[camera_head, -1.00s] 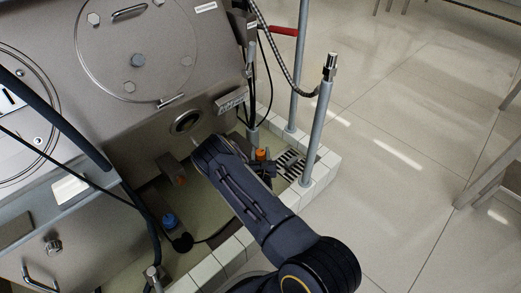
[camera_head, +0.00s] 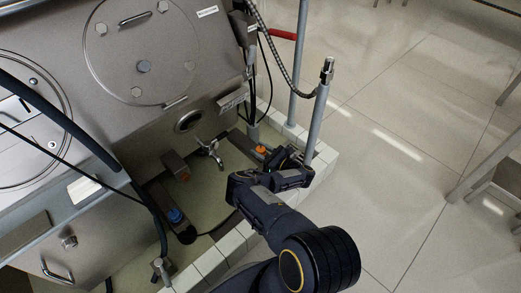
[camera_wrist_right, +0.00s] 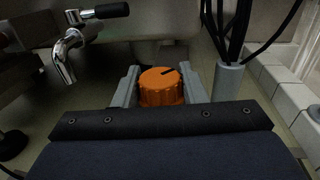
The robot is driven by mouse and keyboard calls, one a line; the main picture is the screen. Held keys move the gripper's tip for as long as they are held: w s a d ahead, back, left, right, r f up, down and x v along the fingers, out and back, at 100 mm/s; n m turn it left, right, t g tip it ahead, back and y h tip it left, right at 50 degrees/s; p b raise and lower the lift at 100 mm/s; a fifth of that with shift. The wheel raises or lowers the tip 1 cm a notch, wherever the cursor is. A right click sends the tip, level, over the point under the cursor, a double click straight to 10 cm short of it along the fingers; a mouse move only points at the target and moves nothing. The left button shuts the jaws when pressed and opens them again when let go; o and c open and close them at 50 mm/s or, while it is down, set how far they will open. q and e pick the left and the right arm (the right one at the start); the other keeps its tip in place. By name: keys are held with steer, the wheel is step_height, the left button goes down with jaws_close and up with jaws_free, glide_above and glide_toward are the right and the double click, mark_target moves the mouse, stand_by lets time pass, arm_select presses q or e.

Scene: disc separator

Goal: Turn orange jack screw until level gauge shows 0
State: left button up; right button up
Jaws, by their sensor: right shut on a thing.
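The orange jack screw (camera_wrist_right: 160,88) is a ribbed round knob with a dark line on top. In the right wrist view it sits between the two grey fingers of my right gripper (camera_wrist_right: 158,92), which is shut on it. In the head view the orange knob (camera_head: 261,149) is small, low by the machine's right end, and my dark right gripper (camera_head: 271,154) reaches it, partly hiding it. I cannot make out a level gauge reading in either view. My left gripper is not in view.
A metal tap (camera_head: 209,149) stands left of the gripper and also shows in the wrist view (camera_wrist_right: 66,58). A blue knob (camera_head: 176,215) and a bracket with an orange part (camera_head: 183,176) lie farther left. A grey post (camera_head: 318,105) and white tiled curb (camera_head: 322,170) border the right.

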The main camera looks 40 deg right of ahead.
steer(key=shift+a+f+n+g+y, duration=0.15)
steer(key=shift+n+g+y, duration=0.25)
steer(key=shift+n+y, duration=0.6)
steer(key=shift+y, duration=0.4)
steer(key=o, duration=1)
